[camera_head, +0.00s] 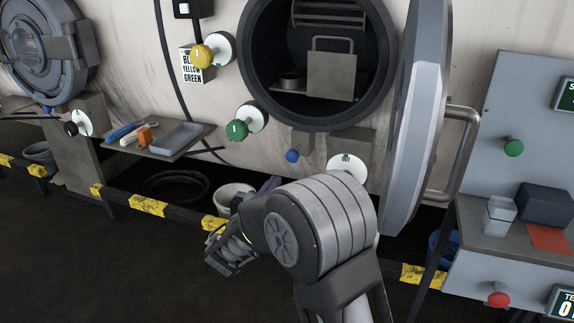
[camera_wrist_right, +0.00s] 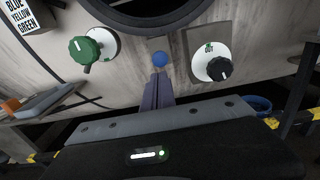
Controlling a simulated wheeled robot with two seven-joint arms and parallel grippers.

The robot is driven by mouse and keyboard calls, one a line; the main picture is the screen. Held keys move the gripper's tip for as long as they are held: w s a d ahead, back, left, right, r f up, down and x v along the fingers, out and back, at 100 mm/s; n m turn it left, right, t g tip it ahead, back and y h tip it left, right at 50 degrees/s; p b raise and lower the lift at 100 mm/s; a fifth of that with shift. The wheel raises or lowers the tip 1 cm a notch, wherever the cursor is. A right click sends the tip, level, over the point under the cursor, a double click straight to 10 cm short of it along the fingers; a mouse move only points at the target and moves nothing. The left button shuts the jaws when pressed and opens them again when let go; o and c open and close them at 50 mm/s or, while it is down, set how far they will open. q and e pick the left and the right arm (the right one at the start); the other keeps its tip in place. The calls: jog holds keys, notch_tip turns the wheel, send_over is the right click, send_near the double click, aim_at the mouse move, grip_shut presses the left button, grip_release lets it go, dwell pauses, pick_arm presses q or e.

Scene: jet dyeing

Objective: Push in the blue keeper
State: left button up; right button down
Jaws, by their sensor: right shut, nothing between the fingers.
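The blue keeper (camera_head: 292,156) is a small round blue knob on the pale machine wall, below the open round hatch. It also shows in the right wrist view (camera_wrist_right: 160,59), just beyond my fingertips. My right gripper (camera_head: 270,184) is partly hidden behind my wrist in the head view, with its dark fingers below and left of the keeper. In the right wrist view its fingers (camera_wrist_right: 158,76) are shut together with nothing between them. They point at the keeper from just below; I cannot tell whether they touch it. My left gripper is not in view.
A green knob (camera_head: 237,130) is left of the keeper. A black-handled dial (camera_wrist_right: 219,69) is right of it. The thick hatch door (camera_head: 412,120) stands open to the right. A shelf (camera_head: 160,146) with tools is at left; a control panel (camera_head: 520,110) is at right.

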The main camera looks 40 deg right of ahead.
aim_at(291, 157)
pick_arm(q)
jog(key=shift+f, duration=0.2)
pick_arm(e)
jog(key=x, duration=1)
jog(key=shift+w+d, duration=0.1)
jog(key=shift+d, duration=0.1)
jog(key=shift+f, duration=0.1)
jog(key=shift+w+d, duration=0.1)
jog(key=shift+d, duration=0.05)
jog(key=shift+b+x, duration=0.3)
jog(key=shift+x, duration=0.9)
jog(key=shift+d, duration=0.2)
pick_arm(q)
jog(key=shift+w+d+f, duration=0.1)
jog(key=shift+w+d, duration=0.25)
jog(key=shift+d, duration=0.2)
pick_arm(e)
jog(key=shift+r, duration=0.2)
jog(key=shift+a, duration=0.15)
